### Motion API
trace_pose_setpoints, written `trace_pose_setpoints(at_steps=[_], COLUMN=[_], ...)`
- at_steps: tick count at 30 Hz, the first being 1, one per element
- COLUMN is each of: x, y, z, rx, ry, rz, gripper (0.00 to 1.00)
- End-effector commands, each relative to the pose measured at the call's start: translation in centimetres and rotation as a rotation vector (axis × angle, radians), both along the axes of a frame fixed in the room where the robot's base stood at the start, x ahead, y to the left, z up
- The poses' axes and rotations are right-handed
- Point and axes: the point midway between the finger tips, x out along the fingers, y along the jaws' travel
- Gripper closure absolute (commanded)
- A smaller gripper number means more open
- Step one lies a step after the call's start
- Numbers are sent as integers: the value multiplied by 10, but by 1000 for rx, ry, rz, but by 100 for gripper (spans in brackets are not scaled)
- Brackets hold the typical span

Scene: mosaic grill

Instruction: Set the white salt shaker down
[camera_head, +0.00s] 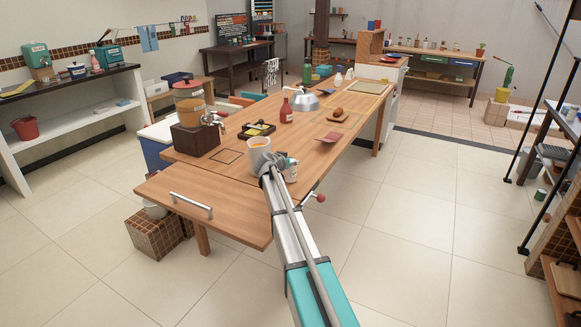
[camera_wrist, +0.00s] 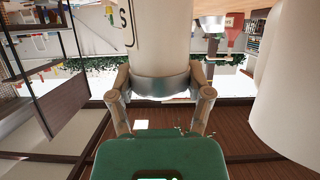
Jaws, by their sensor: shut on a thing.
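My gripper (camera_head: 276,162) is over the near part of the long wooden table (camera_head: 233,189). It is shut on the white salt shaker (camera_head: 291,171), which shows just right of the fingers. In the wrist view the shaker (camera_wrist: 160,35) fills the top middle, with a dark letter S and a grey metal band. My two fingers (camera_wrist: 160,88) grip it on both sides at the band. I cannot tell whether its base touches the table.
A white cup (camera_head: 259,146) with orange contents stands close left of the gripper. The table's front left, near a metal handle (camera_head: 191,205), is clear.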

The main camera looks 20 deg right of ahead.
Motion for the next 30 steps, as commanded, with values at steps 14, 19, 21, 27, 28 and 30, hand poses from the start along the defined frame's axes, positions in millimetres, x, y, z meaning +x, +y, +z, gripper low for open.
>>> trace_pose_setpoints(at_steps=[14,19,21,27,28,30], x=[0,0,0,0,0,0], y=[0,0,0,0,0,0], z=[-4,-4,-4,-4,-4,-4], rx=[0,0,0,0,0,0], ry=[0,0,0,0,0,0], rz=[0,0,0,0,0,0], gripper=[89,11,1,1,1,1])
